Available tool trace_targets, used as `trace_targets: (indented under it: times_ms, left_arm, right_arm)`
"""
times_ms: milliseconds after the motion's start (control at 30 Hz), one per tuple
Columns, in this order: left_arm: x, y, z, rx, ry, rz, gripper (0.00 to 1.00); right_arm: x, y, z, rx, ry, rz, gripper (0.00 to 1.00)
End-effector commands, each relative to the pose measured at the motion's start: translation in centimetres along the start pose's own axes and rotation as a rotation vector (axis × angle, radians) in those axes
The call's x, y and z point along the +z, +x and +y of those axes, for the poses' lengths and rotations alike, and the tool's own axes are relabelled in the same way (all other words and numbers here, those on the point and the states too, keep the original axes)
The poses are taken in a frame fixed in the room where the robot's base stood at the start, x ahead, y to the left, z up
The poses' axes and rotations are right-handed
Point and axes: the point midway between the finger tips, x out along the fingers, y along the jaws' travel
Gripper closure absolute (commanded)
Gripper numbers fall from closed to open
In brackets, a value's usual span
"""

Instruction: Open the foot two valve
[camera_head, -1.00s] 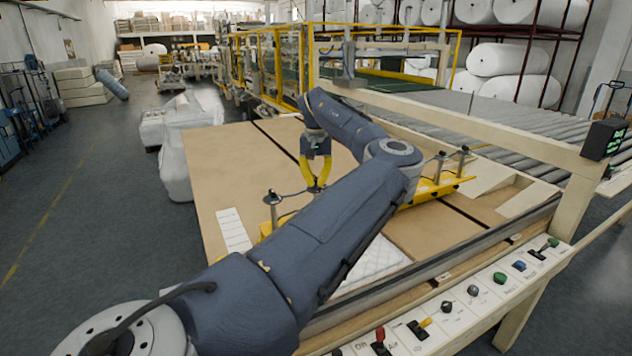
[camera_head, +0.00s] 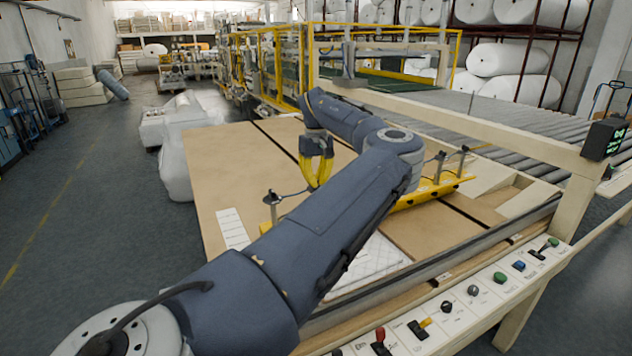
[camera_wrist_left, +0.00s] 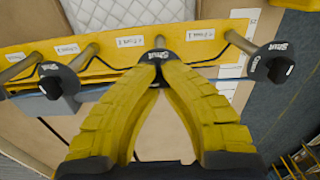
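A yellow bar (camera_wrist_left: 100,45) carries several posts with black round valve handles in the left wrist view. The middle handle (camera_wrist_left: 160,56) is just beyond my left fingertips; its label seems to read "Shut". Contact cannot be told. Another handle (camera_wrist_left: 62,80) is at the left and one (camera_wrist_left: 272,64) at the right. Small labels on the bar are too blurred to read surely. My left gripper (camera_head: 318,186) points down over the board, its yellow fingers meeting at the tips (camera_wrist_left: 160,78), with nothing seen between them. My arm hides the bar's middle in the head view. My right gripper is not in view.
The bar lies across a wide brown board table (camera_head: 225,165). A quilted white pad (camera_head: 375,262) lies by it. A control panel (camera_head: 470,310) with switches and buttons runs along the front edge. A beam (camera_head: 480,125) and rollers are at the right.

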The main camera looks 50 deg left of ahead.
Motion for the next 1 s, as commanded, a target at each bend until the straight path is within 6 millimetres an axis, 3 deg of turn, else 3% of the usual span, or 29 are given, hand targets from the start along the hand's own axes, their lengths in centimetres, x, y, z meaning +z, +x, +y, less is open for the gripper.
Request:
trace_targets:
  times_ms: [367, 767, 1000]
  left_arm:
    - [0.01, 0.02, 0.00, 0.000, -0.004, 0.000, 1.00]
    - [0.01, 0.02, -0.01, 0.000, -0.004, -0.001, 0.52]
    - [0.00, -0.01, -0.01, 0.000, -0.004, 0.000, 0.50]
  right_arm:
    - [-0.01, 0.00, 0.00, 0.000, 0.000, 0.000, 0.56]
    - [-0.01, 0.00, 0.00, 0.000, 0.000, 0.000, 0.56]
    - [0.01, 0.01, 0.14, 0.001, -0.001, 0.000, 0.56]
